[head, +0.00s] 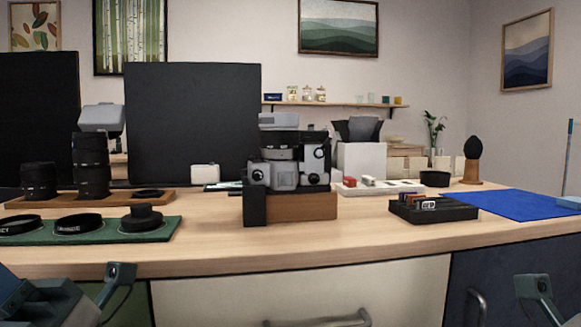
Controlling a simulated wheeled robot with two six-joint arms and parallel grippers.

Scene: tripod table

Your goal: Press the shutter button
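A silver and black camera (285,172) stands upright near the middle of the table. It sits on a brown block (305,207) with a dark upright part at its left front. Small knobs and round dials show on the camera's front and top. I cannot tell which of them is the shutter button. Parts of my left arm show at the bottom left corner and a part of my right arm at the bottom right corner. Both are in front of the table edge, well away from the camera.
A green mat (95,236) with lens caps and a wooden tray (110,199) with lenses lie at left. At right are a black tray (432,210) with small items, a white strip (378,188) and a blue cloth (520,204). Tabletop before the camera is clear.

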